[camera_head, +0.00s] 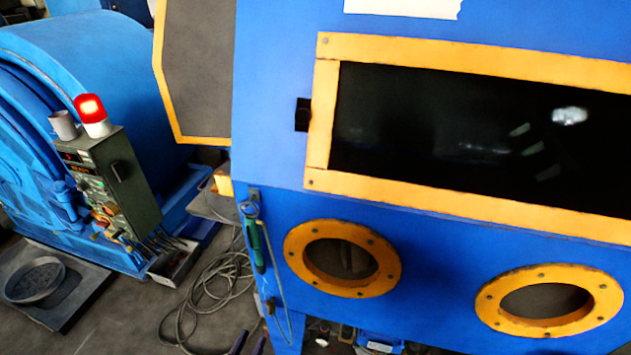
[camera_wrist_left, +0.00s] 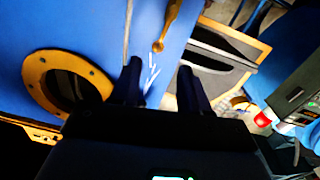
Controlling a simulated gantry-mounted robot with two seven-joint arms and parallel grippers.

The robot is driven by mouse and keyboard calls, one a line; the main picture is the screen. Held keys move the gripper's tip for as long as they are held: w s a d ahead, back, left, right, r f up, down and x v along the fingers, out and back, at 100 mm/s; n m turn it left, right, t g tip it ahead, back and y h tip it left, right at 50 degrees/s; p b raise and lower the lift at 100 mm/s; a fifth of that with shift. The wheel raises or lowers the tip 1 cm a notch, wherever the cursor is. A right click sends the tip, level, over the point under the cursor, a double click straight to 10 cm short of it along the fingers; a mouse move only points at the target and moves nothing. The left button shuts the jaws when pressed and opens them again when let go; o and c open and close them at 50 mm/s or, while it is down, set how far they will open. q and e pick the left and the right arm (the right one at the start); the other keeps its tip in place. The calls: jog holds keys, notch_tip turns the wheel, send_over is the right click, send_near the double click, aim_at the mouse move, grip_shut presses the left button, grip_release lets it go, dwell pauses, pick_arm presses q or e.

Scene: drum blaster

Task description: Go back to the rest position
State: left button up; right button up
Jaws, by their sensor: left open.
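My left gripper (camera_head: 247,343) shows only as dark fingertips at the bottom edge of the head view, low beside the blue blasting cabinet (camera_head: 420,245). In the left wrist view my left gripper (camera_wrist_left: 160,87) is open, with its two dark fingers apart and nothing between them. The cabinet's blue wall (camera_wrist_left: 110,25) and a yellow-rimmed round port (camera_wrist_left: 35,72) lie beyond the fingers on the left. My right gripper is in neither view.
A grey-green control box (camera_head: 125,180) with a lit red lamp (camera_head: 90,107) stands by the blue drum machine (camera_head: 95,60). A green-handled tool (camera_head: 255,245) hangs on the cabinet's left edge. Loose cables (camera_head: 215,295) lie on the floor. A round pan (camera_head: 35,280) is at far left.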

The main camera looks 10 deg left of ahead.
pick_arm(q)
jog(key=s+d+r+m+g+y+p, duration=0.15)
jog(key=s+r+g, duration=0.25)
jog(key=s+g, duration=0.45)
jog(key=s+d+r+m+g+h, duration=0.1)
jog(key=s+d+r+g, duration=0.15)
jog(key=s+g, duration=0.6)
notch_tip(320, 180, up, 36)
jog(key=s+t+p, duration=0.2)
jog(key=p, duration=3.2)
jog(key=shift+s+a+t+p, duration=0.3)
jog(key=shift+s+t, duration=0.05)
jog(key=shift+t, duration=0.05)
jog(key=shift+f+y, duration=0.15)
jog(key=shift+y, duration=0.1)
